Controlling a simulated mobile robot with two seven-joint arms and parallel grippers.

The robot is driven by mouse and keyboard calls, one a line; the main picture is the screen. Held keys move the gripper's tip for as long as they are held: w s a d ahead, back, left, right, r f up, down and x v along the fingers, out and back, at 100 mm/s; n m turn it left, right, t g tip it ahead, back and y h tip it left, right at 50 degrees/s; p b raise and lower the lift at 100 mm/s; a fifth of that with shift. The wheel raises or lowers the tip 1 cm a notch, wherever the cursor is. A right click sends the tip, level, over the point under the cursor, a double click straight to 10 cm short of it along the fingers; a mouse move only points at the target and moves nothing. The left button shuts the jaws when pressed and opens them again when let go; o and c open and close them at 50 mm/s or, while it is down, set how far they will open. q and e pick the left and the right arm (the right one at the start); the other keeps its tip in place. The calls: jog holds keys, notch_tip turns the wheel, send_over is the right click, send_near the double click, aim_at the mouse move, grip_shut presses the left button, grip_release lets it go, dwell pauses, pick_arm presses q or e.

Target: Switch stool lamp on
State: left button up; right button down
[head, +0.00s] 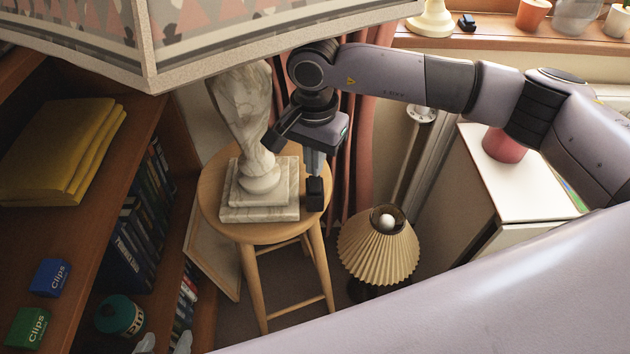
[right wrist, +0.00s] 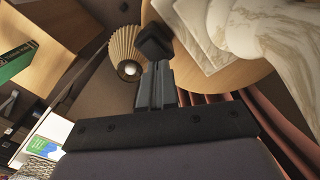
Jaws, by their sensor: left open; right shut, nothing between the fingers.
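The stool lamp has a twisted marble body (head: 247,110) on a stepped square marble base (head: 260,203), standing upright on a round wooden stool (head: 213,200). Its big patterned shade (head: 200,35) fills the top left of the head view. My right gripper (head: 315,193) points down, shut and empty, just right of the base above the stool's edge. In the right wrist view the shut fingertips (right wrist: 155,42) are beside the marble base (right wrist: 203,38); I cannot tell whether they touch it. No switch can be made out. My left gripper is not in view.
A small lamp with a pleated shade (head: 378,250) stands low, right of the stool. A bookshelf (head: 150,165) is close on the left. A white-topped cabinet (head: 530,190) with a red pot (head: 503,145) is at the right. Red curtains (head: 357,140) hang behind.

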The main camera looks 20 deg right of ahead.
jog(key=shift+f+b, duration=0.95)
jog(key=shift+f, duration=0.1)
dwell(0.6)
jog(key=shift+r+p, duration=1.75)
jog(key=shift+r, duration=1.8)
